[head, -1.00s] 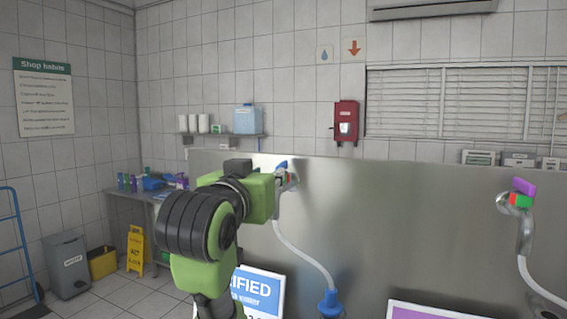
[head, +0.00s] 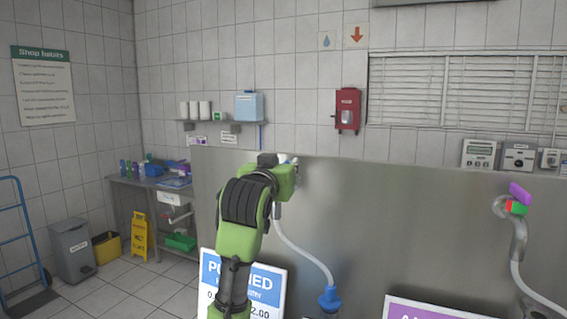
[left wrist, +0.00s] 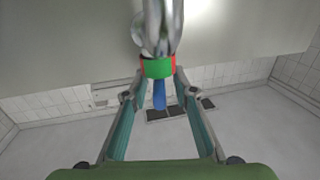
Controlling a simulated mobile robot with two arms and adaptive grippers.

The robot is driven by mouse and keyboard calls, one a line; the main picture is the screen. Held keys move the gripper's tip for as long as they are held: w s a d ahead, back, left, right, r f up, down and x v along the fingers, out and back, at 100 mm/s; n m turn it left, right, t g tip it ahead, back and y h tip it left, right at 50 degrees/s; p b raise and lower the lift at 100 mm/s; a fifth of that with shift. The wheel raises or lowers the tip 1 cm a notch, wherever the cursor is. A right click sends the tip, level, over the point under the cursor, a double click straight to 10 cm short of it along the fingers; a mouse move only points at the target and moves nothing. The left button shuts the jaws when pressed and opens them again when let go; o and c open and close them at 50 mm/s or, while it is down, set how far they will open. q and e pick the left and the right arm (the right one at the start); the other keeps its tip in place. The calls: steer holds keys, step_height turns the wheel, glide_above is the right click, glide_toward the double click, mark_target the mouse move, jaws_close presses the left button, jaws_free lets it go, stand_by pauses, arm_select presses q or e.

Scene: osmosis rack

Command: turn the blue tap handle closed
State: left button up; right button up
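The blue tap handle (left wrist: 159,95) shows in the left wrist view, below a green and red collar (left wrist: 157,68) on the shiny metal tap (left wrist: 158,28). My left gripper (left wrist: 159,97) is open, with one finger on each side of the handle. Gaps show between the handle and both fingers; I cannot tell how deep it sits between them. In the head view my green left arm reaches the tap at the steel panel and hides most of it, along with the fingers. My right gripper is not in view.
A second tap with a purple handle (head: 520,193) stands at the right of the steel panel (head: 400,210). A white hose (head: 303,252) hangs to a blue fitting (head: 329,299). A blue-and-white sign (head: 265,284) stands behind my arm. A yellow floor sign (head: 139,236) is at left.

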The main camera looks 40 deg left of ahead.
arm_select(q)
jaws_close()
steer(key=n+g+y, duration=0.3)
steer(key=y, duration=0.1)
steer(key=shift+d+n+g, duration=0.15)
steer(key=shift+n+g, duration=0.15)
steer(key=n+g+y+b, duration=0.1)
steer(key=n+g+y, duration=0.1)
steer(key=g, duration=0.1)
steer(key=n+g+y, duration=0.2)
steer(key=n+g, duration=0.1)
steer(key=g, duration=0.1)
steer(key=shift+y+b, duration=0.3)
steer(key=shift+b, duration=0.05)
steer(key=n+g, duration=0.1)
steer(key=g, duration=0.1)
steer(key=n+g, duration=0.2)
steer(key=g, duration=0.1)
steer(key=shift+r+n+y, duration=0.2)
steer(key=shift+n+y, duration=0.1)
steer(key=shift+n+g+p, duration=0.7)
steer(key=shift+n+g, duration=0.7)
steer(key=shift+g, duration=0.9)
steer(key=shift+f+n+g+h, duration=0.2)
steer(key=shift+n+g+h, duration=0.3)
steer(key=shift+g, duration=0.2)
jaws_free()
steer(key=shift+s, duration=0.1)
